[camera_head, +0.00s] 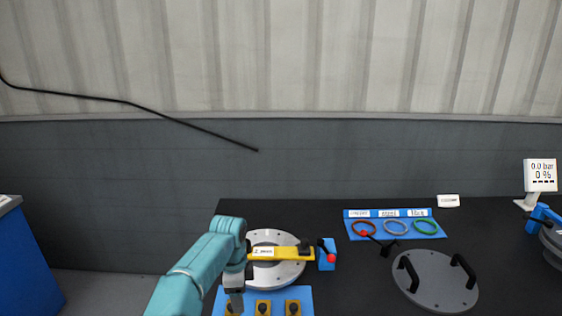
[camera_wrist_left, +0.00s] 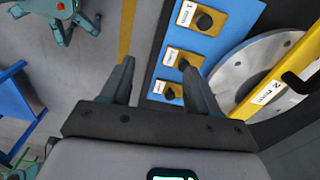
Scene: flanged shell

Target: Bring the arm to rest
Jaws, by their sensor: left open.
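My left arm comes in from the lower left in the head view, with its gripper (camera_head: 236,290) pointing down beside the left edge of a round grey flange (camera_head: 285,275). In the left wrist view the gripper (camera_wrist_left: 158,80) is open, its two dark fingers apart with nothing held between them. A blue panel with black knobs (camera_wrist_left: 208,20) lies beyond and to the right of the fingers, partly hidden by the right one. My right gripper is not in view.
A yellow bar (camera_head: 285,254) crosses the flange, next to a red-knobbed lever on a blue block (camera_head: 327,262). A blue ring tray (camera_head: 430,234), a grey lid with two black handles (camera_head: 436,285) and a display (camera_head: 540,175) reading 0.0 bar stand right. The dark tabletop (camera_head: 340,295) is partly bare.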

